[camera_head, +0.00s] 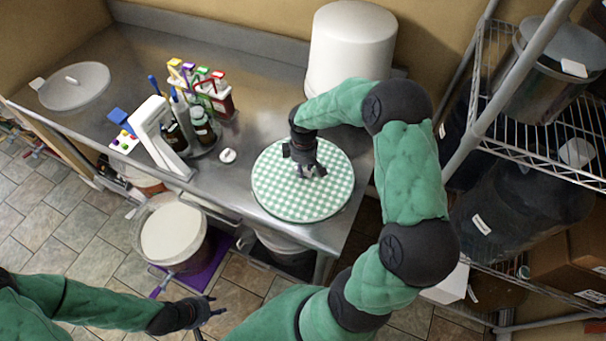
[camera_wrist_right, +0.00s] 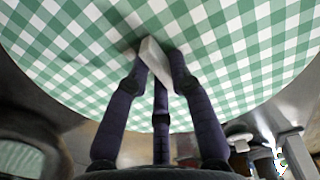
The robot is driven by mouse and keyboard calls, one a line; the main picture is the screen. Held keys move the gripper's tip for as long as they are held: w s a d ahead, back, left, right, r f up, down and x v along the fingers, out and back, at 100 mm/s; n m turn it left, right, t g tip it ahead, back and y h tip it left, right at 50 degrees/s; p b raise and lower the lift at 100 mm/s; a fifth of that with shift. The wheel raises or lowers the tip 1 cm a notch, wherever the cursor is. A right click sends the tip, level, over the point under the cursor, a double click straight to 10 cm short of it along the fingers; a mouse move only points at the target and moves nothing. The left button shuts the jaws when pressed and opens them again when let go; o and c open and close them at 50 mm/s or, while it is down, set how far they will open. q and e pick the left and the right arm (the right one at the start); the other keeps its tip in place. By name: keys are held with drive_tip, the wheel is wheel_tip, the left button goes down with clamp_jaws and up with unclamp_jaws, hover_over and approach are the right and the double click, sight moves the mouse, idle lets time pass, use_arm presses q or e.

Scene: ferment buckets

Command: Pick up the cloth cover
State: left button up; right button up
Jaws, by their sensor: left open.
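The cloth cover (camera_head: 325,195) is a round, flat disc in green-and-white check at the counter's right end. It fills the upper part of the right wrist view (camera_wrist_right: 240,60), with a pale block-like grip (camera_wrist_right: 154,62) on it. My right gripper (camera_head: 312,172) is over its middle. In the wrist view its fingers (camera_wrist_right: 158,68) close on both sides of the pale grip. I cannot tell whether the cover rests on the counter or is slightly raised. My left gripper (camera_head: 212,311) is open and empty, low in front of the counter.
The steel counter (camera_head: 262,100) holds a white bucket (camera_head: 350,50), a coloured rack (camera_head: 215,95), a white stand (camera_head: 155,135), bottles and a pale round lid (camera_head: 75,85). A bucket (camera_head: 175,235) stands below in front. A wire shelf (camera_head: 545,150) with large containers is on the right.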

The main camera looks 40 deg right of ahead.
clamp_jaws()
